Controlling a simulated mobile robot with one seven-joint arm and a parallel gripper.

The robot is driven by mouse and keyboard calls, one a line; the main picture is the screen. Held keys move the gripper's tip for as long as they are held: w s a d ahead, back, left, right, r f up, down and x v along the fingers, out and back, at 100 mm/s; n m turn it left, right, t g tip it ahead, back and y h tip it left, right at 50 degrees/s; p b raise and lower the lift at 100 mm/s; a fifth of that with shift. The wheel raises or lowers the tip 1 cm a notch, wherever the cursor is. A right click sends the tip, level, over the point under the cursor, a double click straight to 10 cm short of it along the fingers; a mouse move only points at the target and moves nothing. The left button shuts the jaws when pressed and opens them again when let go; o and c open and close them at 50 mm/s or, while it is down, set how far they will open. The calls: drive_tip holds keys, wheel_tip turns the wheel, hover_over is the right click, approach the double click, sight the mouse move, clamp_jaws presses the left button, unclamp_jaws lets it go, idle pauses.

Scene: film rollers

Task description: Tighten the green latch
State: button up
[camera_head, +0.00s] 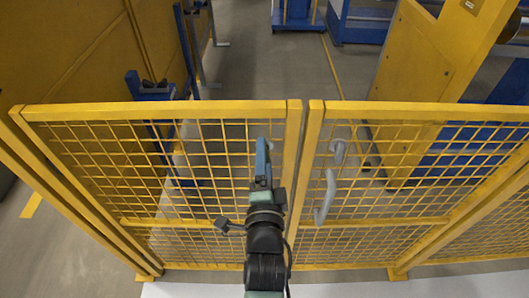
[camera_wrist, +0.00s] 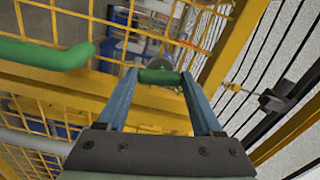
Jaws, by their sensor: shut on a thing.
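A green latch piece (camera_wrist: 159,76), a short rounded bar, sits between my fingertips in the wrist view. A larger green bent handle (camera_wrist: 45,54) is at the upper left of that view, apart from my fingers. My gripper (camera_wrist: 156,80) has its two blue-grey fingers closed on the short green piece. In the head view my gripper (camera_head: 263,150) is in front of the yellow mesh gate, by the right upright of the left panel. My fingers hide the green piece there.
The yellow left gate panel (camera_head: 293,150) and right panel (camera_head: 313,140) meet at a narrow gap. A grey hook (camera_head: 339,151) and a longer grey handle (camera_head: 325,196) are on the right panel's side. Blue and yellow machinery (camera_head: 425,70) stands behind.

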drive_tip(key=shift+m+p, duration=0.35)
drive_tip(key=shift+m, duration=0.25)
drive_tip(key=o, duration=1.4)
drive_tip(key=shift+c, duration=0.2)
drive_tip(key=s+b, duration=0.4)
drive_tip(key=s, duration=0.9)
